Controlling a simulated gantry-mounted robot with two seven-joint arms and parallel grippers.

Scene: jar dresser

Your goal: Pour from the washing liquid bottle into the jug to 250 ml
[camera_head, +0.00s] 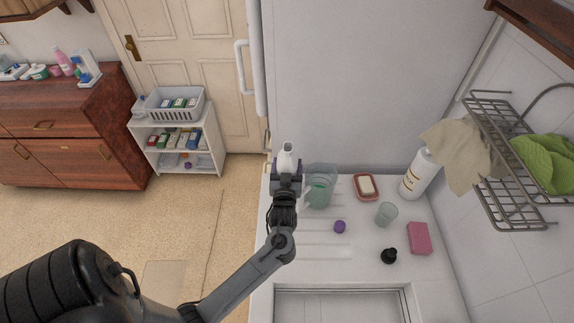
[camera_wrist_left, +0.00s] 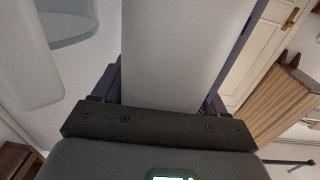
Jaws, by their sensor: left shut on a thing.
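My left gripper (camera_head: 286,177) is shut on a white bottle (camera_head: 288,156), likely the washing liquid bottle. Its narrow top points up and away in the head view; the gripper hides its lower part. In the left wrist view the bottle's pale body (camera_wrist_left: 175,55) fills the space between the fingers. The clear, greenish jug (camera_head: 320,186) stands on the white counter just right of the gripper. Its round glass edge (camera_wrist_left: 75,35) seems to show at upper left in the wrist view. I cannot read the jug's level or see any stream. My right gripper is not in view.
On the counter (camera_head: 285,268) are a purple cap-like piece (camera_head: 340,227), glass (camera_head: 387,213), soap dish (camera_head: 368,198), pink sponge (camera_head: 419,238), small black object (camera_head: 389,256) and labelled white bottle (camera_head: 412,182). A wire rack (camera_head: 500,190) with cloths hangs at right. A tall white panel (camera_head: 365,80) stands behind.

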